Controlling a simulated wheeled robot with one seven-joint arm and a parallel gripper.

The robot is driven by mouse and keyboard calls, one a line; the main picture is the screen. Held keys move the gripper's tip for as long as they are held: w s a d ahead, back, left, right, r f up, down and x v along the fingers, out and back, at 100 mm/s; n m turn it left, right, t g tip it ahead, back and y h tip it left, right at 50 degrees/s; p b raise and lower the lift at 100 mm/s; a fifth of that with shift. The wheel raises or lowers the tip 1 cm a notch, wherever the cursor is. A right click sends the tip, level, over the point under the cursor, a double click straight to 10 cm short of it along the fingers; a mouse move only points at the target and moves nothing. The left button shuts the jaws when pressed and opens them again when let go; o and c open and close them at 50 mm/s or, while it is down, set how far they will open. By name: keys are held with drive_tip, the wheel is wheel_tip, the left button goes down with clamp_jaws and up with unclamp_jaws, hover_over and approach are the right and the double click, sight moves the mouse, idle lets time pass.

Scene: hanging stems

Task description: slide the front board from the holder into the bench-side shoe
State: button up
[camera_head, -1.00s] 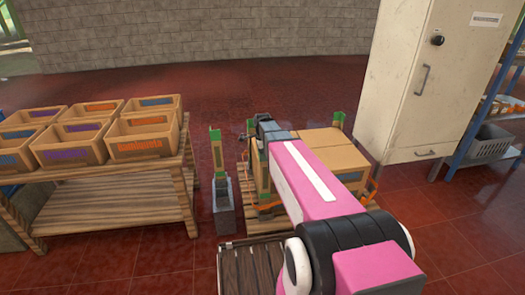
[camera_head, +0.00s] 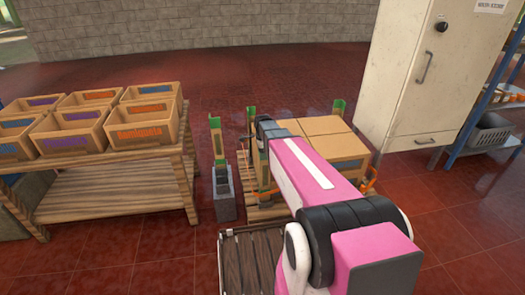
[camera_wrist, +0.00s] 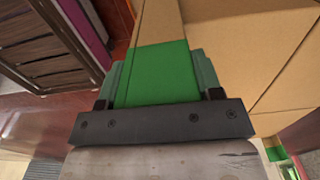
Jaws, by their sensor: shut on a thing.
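My gripper (camera_head: 263,137) is shut on the green upper end of a tan upright board (camera_head: 263,170) at the left front of the boxes. In the wrist view my gripper (camera_wrist: 160,82) has one finger on each side of the board's green end (camera_wrist: 160,72). The board's foot is too small and crowded to tell whether it sits in a holder. The grey shoe (camera_head: 225,207) stands on the floor between the bench and the pallet, left of my gripper and apart from it. Another green-ended board (camera_head: 217,143) stands upright at the shoe's back part.
The wooden bench (camera_head: 110,190) with several open boxes is left of the shoe. A pallet bears cardboard boxes (camera_head: 330,148), with green-topped uprights and orange straps around them. A dark slatted surface (camera_head: 248,262) is in front. A beige cabinet (camera_head: 415,80) stands at right.

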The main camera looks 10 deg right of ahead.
drive_tip(key=shift+f, duration=0.75)
idle(0.9)
drive_tip(key=o, duration=1)
wheel_tip(320, 180, up, 10)
drive_tip(key=r, duration=0.1)
drive_tip(key=s+f+n, duration=0.2)
drive_tip(key=s+n, duration=0.7)
drive_tip(key=s, duration=0.1)
drive_tip(key=s+f+n, duration=0.2)
drive_tip(key=s+n, duration=0.7)
drive_tip(key=s, duration=0.2)
drive_tip(key=shift+s+f, duration=0.15)
drive_tip(key=shift+s, duration=0.1)
